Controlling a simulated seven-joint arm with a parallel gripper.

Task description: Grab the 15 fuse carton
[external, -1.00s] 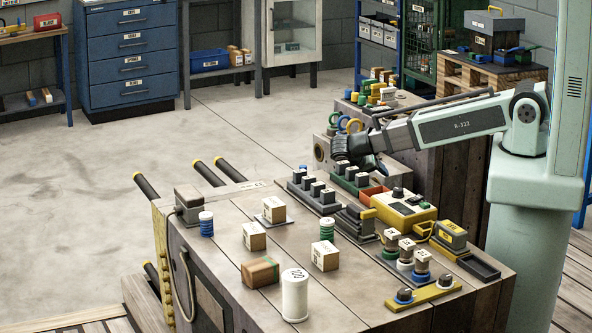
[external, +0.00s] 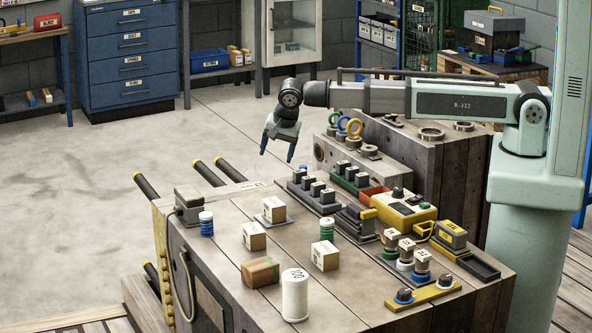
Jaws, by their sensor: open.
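Several small fuse cartons stand on the wooden bench top (external: 225,256). One white-and-tan carton (external: 272,209) sits on a thin grey plate. Another carton (external: 254,236) is nearer and a little to its left, and a third (external: 324,255) is nearer and to the right. Their print is too small to read, so I cannot tell which is the 15 one. My gripper (external: 277,157) points down with blue-tipped fingers spread and nothing between them. It hangs in the air and appears above and beyond the cartons, apart from them.
A brown box (external: 260,271) and a white cylinder (external: 295,295) stand at the front. Spools (external: 206,224) and (external: 327,229) flank the cartons. Black switch blocks, a yellow box (external: 398,211) and capped posts crowd the right side. Bare planks separate the cartons.

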